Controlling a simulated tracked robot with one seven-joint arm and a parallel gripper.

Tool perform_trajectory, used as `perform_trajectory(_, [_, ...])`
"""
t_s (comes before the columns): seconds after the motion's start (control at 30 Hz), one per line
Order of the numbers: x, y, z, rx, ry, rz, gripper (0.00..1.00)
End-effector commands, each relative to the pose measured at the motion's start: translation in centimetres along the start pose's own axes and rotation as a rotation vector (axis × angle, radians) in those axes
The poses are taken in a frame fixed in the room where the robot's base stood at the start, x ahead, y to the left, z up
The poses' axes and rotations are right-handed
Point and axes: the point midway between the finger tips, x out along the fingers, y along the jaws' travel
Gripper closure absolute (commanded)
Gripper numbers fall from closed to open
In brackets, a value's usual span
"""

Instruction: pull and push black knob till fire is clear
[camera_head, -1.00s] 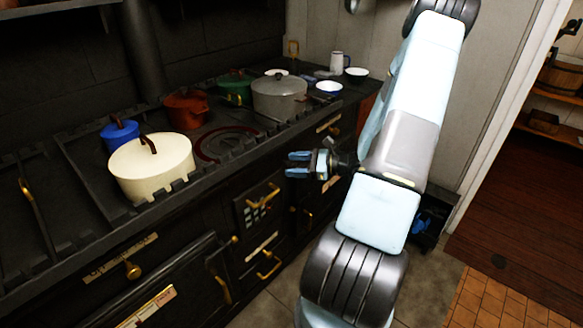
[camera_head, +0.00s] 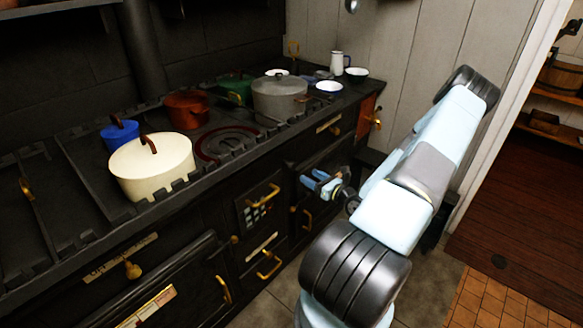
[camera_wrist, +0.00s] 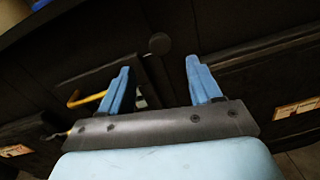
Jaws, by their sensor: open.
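A dark round knob (camera_wrist: 159,43) shows on the stove front in the wrist view, ahead of and between my two blue fingers. My gripper (camera_wrist: 158,82) is open and empty, and its fingers are apart from the knob. In the head view my gripper (camera_head: 316,182) is in front of the black stove (camera_head: 190,240), below its top edge and right of the brass-handled grate door (camera_head: 258,208). I cannot make out the black knob in the head view. No fire is visible.
A cream pot (camera_head: 150,172), blue pot (camera_head: 121,134), rust-red pot (camera_head: 187,107) and grey pot (camera_head: 279,98) stand on the stove top. Brass handles, such as the lower one (camera_head: 268,266), stick out from its front. Open floor (camera_head: 262,310) lies before it.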

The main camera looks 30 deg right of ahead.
Motion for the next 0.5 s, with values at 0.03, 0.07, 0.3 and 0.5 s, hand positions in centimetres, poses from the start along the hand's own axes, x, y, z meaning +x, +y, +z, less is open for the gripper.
perform_trajectory(0.03, [0.9,0.0,0.0,-0.001,0.0,0.001,0.37])
perform_trajectory(0.07, [1.5,0.0,0.0,-0.001,-0.001,0.001,0.37])
perform_trajectory(0.3, [5.7,0.0,0.0,-0.001,-0.001,0.002,0.37])
perform_trajectory(0.5, [8.6,0.0,0.1,-0.001,-0.001,0.001,0.37])
